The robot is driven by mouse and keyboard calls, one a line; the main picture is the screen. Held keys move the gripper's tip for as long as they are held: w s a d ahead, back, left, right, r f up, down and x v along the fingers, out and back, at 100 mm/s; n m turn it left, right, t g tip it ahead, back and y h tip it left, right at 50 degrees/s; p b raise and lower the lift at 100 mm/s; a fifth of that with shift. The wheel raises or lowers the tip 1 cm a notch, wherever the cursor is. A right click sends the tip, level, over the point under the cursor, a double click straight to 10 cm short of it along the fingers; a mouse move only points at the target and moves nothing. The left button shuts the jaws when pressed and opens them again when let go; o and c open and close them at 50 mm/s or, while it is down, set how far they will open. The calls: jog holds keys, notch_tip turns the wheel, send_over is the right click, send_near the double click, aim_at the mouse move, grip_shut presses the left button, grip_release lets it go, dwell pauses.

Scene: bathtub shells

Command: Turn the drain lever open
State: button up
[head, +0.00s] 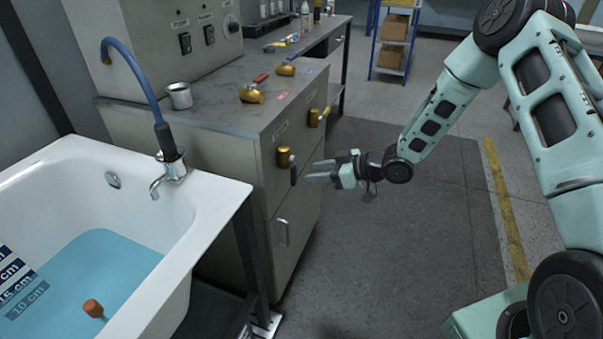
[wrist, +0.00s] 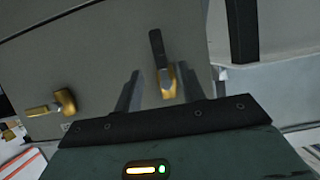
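A brass valve (head: 284,156) with a black lever handle (head: 293,175) sits on the front of the grey cabinet, and the handle hangs down. A second brass valve (head: 316,117) with a yellowish handle is farther along the same front. The labels are too small to read, so I cannot tell which is the drain lever. My gripper (head: 310,171) is open, just right of the black handle. In the wrist view the black handle (wrist: 157,46) and its brass body (wrist: 167,82) show between and beyond my gripper's fingers (wrist: 161,76). Contact is not visible.
The white bathtub (head: 215,190) at left holds blue water (head: 95,265) and an orange float (head: 93,308). A door handle (head: 283,232) juts out lower down. Floor right of the cabinet is clear.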

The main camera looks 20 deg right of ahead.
jog(key=v, duration=0.9)
jog(key=shift+s+d, duration=0.1)
jog(key=s+a+r+m+g+h+p, duration=0.1)
jog(key=s+a+r+h+p, duration=0.15)
jog(key=a+r, duration=0.3)
jog(key=s+a+r+g+h+p, duration=0.1)
jog(key=a+r+h+p, duration=0.25)
jog(key=r, duration=0.25)
jog(key=s+a+r+g+h+p, duration=0.1)
jog(key=s+r, duration=0.3)
jog(key=s, duration=0.5)
jog(key=s+a+r+m+g+h+p, duration=0.1)
jog(key=s+a+r+g, duration=0.2)
jog(key=s, duration=0.6)
jog(key=s+a+r+g+h+p, duration=0.2)
jog(key=s+r, duration=0.2)
jog(key=s, duration=0.6)
jog(key=shift+a+r+m, duration=0.2)
jog(key=shift+r+m, duration=0.1)
jog(key=shift+m, duration=0.1)
jog(key=shift+s, duration=0.1)
jog(key=shift+c, duration=0.4)
